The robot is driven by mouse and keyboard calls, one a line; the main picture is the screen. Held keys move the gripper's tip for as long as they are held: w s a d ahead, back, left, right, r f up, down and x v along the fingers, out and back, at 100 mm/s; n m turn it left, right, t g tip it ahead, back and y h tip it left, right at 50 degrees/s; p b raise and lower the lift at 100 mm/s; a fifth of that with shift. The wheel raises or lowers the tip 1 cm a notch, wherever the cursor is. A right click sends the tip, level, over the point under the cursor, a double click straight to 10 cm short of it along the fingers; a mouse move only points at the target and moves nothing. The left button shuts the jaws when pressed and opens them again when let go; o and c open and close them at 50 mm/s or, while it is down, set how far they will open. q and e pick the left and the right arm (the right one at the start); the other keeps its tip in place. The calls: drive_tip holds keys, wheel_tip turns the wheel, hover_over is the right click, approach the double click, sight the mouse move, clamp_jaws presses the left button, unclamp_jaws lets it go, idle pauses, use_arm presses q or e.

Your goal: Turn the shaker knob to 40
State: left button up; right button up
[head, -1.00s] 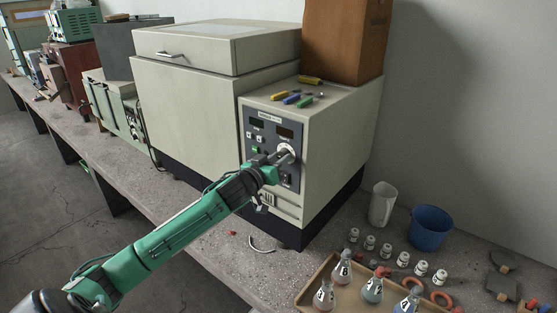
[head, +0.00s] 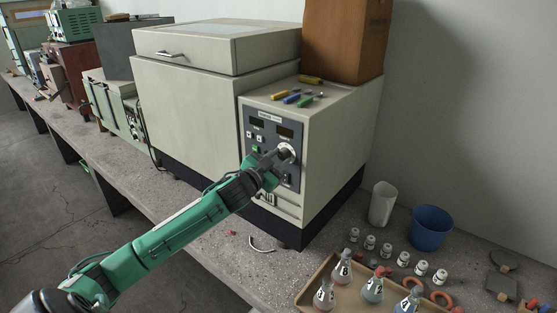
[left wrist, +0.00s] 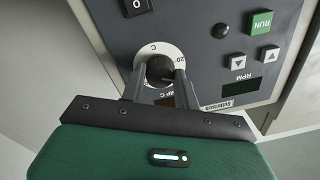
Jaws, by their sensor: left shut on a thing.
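The shaker (head: 275,155) is a large cream cabinet with a dark control panel on its front right. Its black knob (left wrist: 159,68) sits in a pale dial ring (left wrist: 146,54) in the left wrist view; a "20" shows on the ring's right part. In the head view the dial (head: 288,150) is partly behind my gripper. My left gripper (left wrist: 160,84) is shut on the knob, one finger on each side. In the head view the left gripper (head: 280,156) reaches the panel from the lower left. The knob's pointer cannot be read clearly. My right gripper is not in view.
A green RUN button (left wrist: 261,22) and arrow buttons are close by on the panel. Small coloured items (head: 291,99) lie on the shaker's top. A tray (head: 311,282) of flasks, several vials, a white beaker (head: 382,204) and a blue bucket (head: 430,229) stand on the bench at right.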

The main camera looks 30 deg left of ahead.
use_arm(q)
drive_tip(key=m, duration=0.4)
drive_tip(key=shift+m, duration=0.4)
drive_tip(key=m, duration=0.3)
drive_tip(key=shift+a+m+h, duration=0.1)
drive_tip(key=shift+m+h, duration=0.2)
drive_tip(key=shift+m, duration=0.1)
drive_tip(key=m, duration=0.3)
drive_tip(key=shift+m, duration=0.7)
drive_tip(key=o, duration=1)
